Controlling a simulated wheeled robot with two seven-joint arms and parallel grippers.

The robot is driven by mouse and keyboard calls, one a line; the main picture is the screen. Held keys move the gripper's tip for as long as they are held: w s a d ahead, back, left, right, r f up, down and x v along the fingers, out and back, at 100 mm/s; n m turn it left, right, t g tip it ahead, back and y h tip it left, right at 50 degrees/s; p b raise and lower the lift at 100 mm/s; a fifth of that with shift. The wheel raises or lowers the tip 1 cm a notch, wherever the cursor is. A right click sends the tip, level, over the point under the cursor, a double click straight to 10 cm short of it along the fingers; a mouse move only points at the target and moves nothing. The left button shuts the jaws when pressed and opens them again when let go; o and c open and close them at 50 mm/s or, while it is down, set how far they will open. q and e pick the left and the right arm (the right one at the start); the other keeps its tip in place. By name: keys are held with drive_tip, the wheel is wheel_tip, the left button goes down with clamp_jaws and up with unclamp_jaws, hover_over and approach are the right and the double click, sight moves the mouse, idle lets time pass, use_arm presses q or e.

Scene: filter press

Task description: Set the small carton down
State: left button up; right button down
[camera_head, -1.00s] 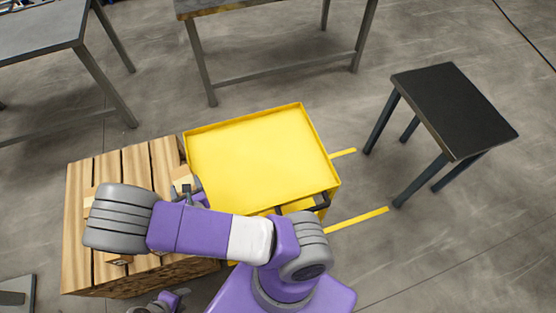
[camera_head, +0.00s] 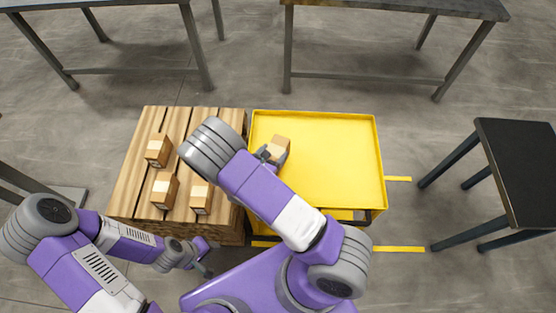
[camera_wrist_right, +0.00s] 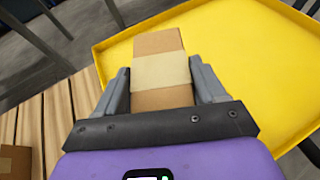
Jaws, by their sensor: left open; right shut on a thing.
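The small carton (camera_head: 279,148) is brown with a paler tape band. My right gripper (camera_head: 266,154) is shut on it and holds it over the left part of the yellow cart top (camera_head: 335,150). In the right wrist view the carton (camera_wrist_right: 160,68) sits between both fingers of my right gripper (camera_wrist_right: 163,85), with the yellow surface (camera_wrist_right: 240,60) behind it. I cannot tell whether the carton touches that surface. My left gripper (camera_head: 205,262) is open and empty, low in front of the wooden pallet.
The slatted wooden pallet (camera_head: 128,190) stands left of the cart and bears three more cartons (camera_head: 157,150), (camera_head: 164,190), (camera_head: 201,197). The yellow top is otherwise bare, with a raised rim. A black-topped table (camera_head: 520,165) stands at the right, and grey tables (camera_head: 400,8) at the back.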

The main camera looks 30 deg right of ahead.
wheel_tip(320, 180, down, 4)
drive_tip(key=shift+f+b, duration=0.1)
drive_tip(key=shift+b, duration=0.5)
drive_tip(key=shift+f, duration=0.1)
drive_tip(key=shift+c, duration=0.5)
unclamp_jaws()
